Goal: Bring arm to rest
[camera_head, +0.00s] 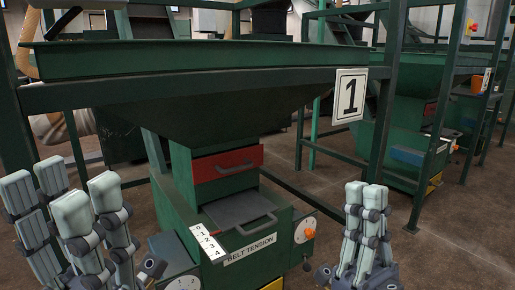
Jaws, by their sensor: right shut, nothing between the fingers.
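My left gripper (62,200) is at the lower left, its pale fingers pointing up and spread apart, with nothing visible between them. It is in front of and to the left of the green machine. My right gripper (366,205) is at the lower right of the machine, fingers upright and pressed together, holding nothing. Both grippers appear apart from the machine, though depth is hard to judge. The lower parts of both arms are cut off by the bottom edge.
A green hopper (200,105) stands ahead, with a red drawer (226,172) and a grey handled tray (240,208) below. A "BELT TENSION" label (249,248) and an orange knob (309,233) are on its base. Open brown floor (450,245) lies to the right.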

